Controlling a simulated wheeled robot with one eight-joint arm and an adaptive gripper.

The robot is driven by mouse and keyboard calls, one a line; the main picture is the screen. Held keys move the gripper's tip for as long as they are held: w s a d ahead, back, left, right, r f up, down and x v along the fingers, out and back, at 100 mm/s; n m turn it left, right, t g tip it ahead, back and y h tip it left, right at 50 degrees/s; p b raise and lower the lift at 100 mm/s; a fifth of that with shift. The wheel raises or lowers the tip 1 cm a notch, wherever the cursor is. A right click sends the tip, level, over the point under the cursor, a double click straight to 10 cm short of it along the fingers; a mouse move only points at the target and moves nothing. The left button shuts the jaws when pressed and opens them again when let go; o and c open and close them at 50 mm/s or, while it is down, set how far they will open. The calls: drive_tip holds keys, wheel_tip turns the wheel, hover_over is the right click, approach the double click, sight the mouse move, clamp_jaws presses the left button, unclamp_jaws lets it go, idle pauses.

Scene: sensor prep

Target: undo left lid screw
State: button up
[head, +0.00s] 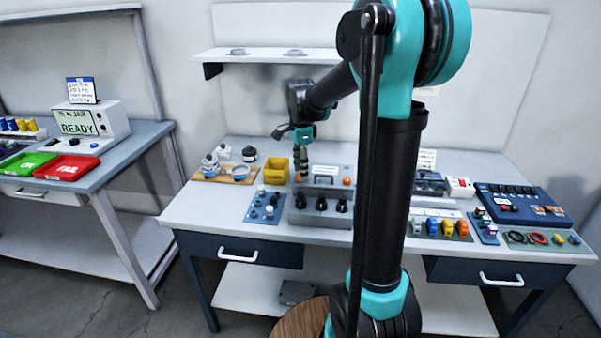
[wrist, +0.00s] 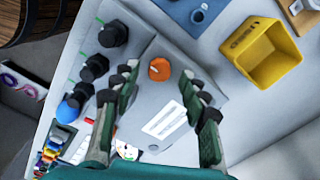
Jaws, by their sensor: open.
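The grey box (head: 311,217) stands on the table with its lid at the back. The left lid screw (head: 298,179) has an orange head, and a right orange screw (head: 347,181) sits at the lid's other end. My gripper (head: 301,172) points down at the left screw. In the wrist view my gripper (wrist: 160,72) is open, one finger on each side of the left screw (wrist: 159,69), with nothing held. The screw head appears seated in the lid (wrist: 212,98). I cannot tell whether the fingertips touch it or are just above it.
Black knobs (wrist: 95,67) line the box front. A yellow bin (wrist: 272,55) stands close by the left screw. A blue plate (head: 264,206) with small parts lies left of the box, and a wooden board (head: 210,175) lies farther left. My arm hides some table.

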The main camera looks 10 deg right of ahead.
drive_tip(key=shift+f, duration=0.8)
drive_tip(key=shift+c, duration=0.2)
clamp_jaws()
